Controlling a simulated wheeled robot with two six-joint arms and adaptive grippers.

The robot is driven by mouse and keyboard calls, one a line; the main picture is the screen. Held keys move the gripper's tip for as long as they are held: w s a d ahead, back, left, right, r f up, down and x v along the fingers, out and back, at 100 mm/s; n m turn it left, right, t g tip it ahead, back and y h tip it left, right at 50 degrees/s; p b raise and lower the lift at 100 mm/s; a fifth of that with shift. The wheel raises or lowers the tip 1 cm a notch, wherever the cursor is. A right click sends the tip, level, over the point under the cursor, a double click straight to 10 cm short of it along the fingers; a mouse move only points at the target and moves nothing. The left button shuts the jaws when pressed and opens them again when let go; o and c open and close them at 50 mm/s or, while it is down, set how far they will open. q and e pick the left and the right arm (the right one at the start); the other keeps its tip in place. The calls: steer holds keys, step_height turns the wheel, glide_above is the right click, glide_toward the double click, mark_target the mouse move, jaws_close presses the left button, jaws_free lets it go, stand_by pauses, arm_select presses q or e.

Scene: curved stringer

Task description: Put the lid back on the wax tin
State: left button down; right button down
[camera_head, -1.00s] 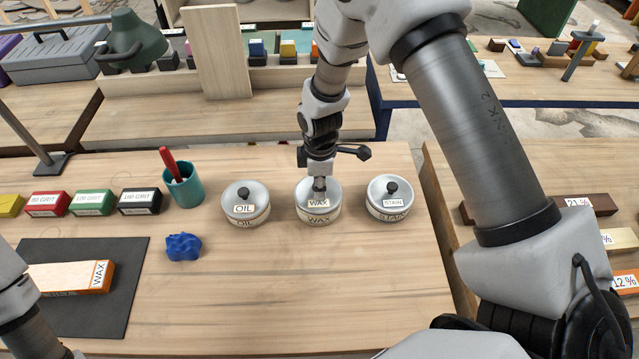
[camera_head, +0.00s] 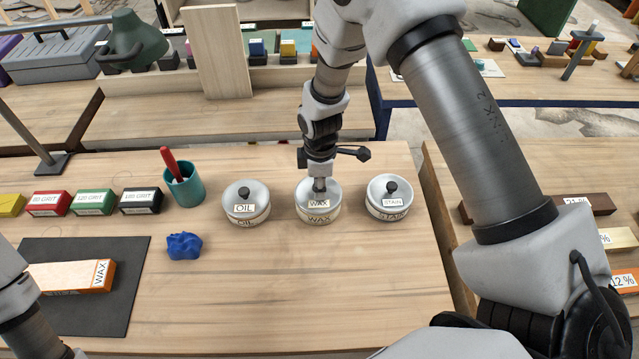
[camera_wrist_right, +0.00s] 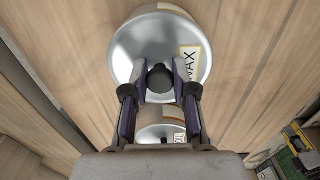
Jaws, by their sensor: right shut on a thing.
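The wax tin (camera_head: 318,219) stands in the middle of a row of three tins. Its silver lid (camera_head: 331,191), with a WAX label, sits over the tin's top; whether it is fully seated I cannot tell. My right gripper (camera_head: 319,183) comes down from above and is shut on the lid's dark knob. In the right wrist view the knob (camera_wrist_right: 160,78) lies between the two fingers, with the lid (camera_wrist_right: 135,50) around it. Part of my left arm shows at the lower left of the head view, but its gripper is out of the picture.
The oil tin (camera_head: 246,202) stands left of the wax tin and the stain tin (camera_head: 389,198) right, both lidded, with small gaps. A teal cup (camera_head: 184,188) and a blue crumpled cloth (camera_head: 184,246) are further left. The front middle of the table is clear.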

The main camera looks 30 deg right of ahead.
steer(key=shift+c, duration=1.8)
jaws_free()
steer(key=shift+r, duration=0.15)
steer(key=shift+r+p, duration=2.95)
steer(key=shift+r, duration=0.4)
jaws_close()
steer(key=shift+f, duration=0.15)
steer(key=shift+f+b, duration=1.5)
steer(key=shift+f, duration=0.95)
